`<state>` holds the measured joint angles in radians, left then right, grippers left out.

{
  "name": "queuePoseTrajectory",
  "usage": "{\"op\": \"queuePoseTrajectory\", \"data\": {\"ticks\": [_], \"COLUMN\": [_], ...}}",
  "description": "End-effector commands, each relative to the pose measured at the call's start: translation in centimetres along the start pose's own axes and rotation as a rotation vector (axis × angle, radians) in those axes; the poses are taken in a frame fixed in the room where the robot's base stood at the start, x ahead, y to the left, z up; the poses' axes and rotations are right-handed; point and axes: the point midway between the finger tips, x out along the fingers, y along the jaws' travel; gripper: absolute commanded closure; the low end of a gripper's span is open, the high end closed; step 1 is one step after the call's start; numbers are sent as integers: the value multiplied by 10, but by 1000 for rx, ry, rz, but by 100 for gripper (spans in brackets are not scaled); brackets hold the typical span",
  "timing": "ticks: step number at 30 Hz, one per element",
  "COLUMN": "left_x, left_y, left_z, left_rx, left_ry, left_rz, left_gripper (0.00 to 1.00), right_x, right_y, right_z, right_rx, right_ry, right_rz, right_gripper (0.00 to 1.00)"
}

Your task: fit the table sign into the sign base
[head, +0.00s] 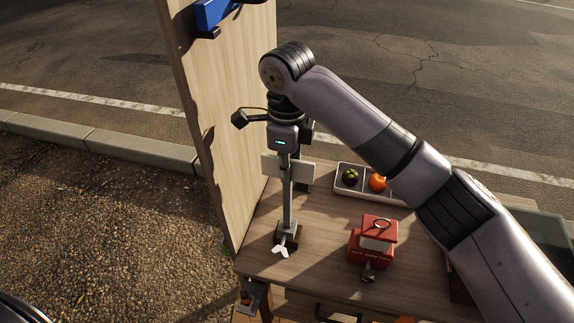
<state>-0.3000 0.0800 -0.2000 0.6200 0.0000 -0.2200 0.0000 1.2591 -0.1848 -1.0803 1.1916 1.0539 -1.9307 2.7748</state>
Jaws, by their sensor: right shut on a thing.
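The table sign has a pale plate (302,171) and a long grey post (288,205). My right gripper (285,150) points down over the table and is shut on the sign near its plate, which partly hides it. The post stands about upright. Its lower end meets the dark sign base (292,236) near the table's left front; I cannot tell how deep it sits in the base. A white wing-shaped knob (280,250) shows at the front of the base. My left gripper is not in view.
A red box-like device (374,240) with a ring on top stands right of the base. Behind it, a white divided tray (349,192) holds a dark green fruit and an orange one (377,182). A tall wooden panel (222,105) rises along the table's left edge.

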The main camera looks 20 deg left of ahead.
Motion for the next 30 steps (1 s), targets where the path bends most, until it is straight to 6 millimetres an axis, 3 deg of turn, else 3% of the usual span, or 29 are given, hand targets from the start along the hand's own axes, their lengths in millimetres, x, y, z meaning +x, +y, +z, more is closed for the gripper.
{"op": "queuePoseTrajectory", "data": {"ticks": [17, 18, 30], "left_x": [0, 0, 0], "left_y": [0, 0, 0], "left_z": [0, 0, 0], "left_rx": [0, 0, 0], "left_ry": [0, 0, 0], "left_rz": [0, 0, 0], "left_gripper": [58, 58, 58], "right_x": [14, 15, 14], "right_y": [0, 0, 0], "right_z": [0, 0, 0], "right_rx": [-1, -1, 0], "right_ry": [0, 0, 0], "right_rz": [0, 0, 0], "right_gripper": [100, 93, 70]}}
